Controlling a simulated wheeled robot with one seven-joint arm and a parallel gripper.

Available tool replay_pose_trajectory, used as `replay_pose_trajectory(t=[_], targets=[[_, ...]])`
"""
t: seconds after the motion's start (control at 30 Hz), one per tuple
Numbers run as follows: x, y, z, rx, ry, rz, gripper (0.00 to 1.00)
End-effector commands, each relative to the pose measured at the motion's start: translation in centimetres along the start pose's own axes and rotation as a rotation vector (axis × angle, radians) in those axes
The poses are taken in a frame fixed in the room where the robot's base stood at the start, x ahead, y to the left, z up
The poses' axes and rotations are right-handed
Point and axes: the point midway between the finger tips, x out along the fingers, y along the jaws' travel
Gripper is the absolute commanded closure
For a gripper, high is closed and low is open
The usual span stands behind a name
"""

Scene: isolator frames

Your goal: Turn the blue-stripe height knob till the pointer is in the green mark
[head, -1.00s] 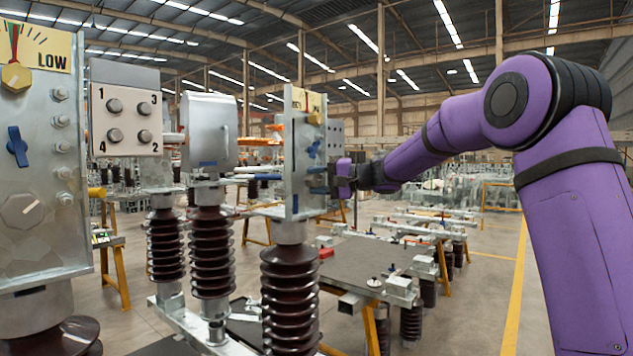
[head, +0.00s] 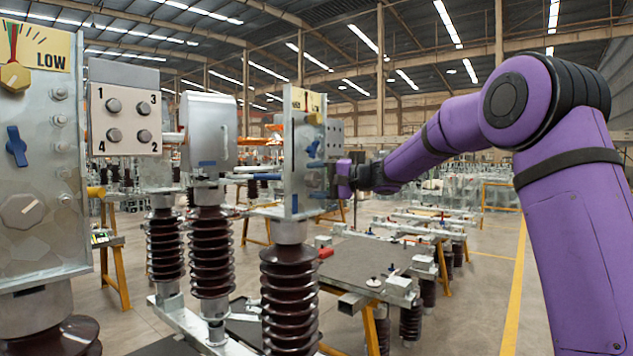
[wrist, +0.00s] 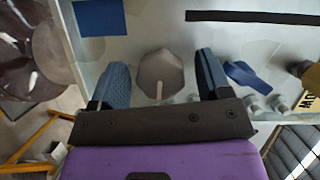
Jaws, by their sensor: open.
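In the wrist view my gripper (wrist: 162,62) is open, with one blue finger on each side of a grey faceted knob (wrist: 157,75). A pale line on the knob points toward my palm. A blue patch (wrist: 98,17) marks the same metal panel. In the head view my gripper (head: 337,178) is at the middle panel (head: 289,150), which bears a blue stripe (head: 294,204) low on its edge. Its yellow scale (head: 306,102) is seen too obliquely to read the pointer or a green mark.
A blue lever (wrist: 247,77), bolts (wrist: 280,103) and a yellow knob (wrist: 304,71) sit right of my fingers in the wrist view. Another panel (head: 40,190) stands at the head view's left.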

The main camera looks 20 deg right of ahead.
Motion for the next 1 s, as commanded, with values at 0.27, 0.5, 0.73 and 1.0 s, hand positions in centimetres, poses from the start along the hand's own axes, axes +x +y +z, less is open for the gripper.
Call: replay_pose_trajectory(t=[0.27,0.5,0.73,1.0], targets=[[-3.0,0.0,-0.1,-0.001,0.004,0.001,0.29],[-7.6,0.0,-0.1,-0.001,0.004,0.0,0.29],[-10.2,0.1,0.0,0.0,0.001,0.001,0.29],[-10.8,0.0,0.0,0.0,0.001,0.001,0.29]])
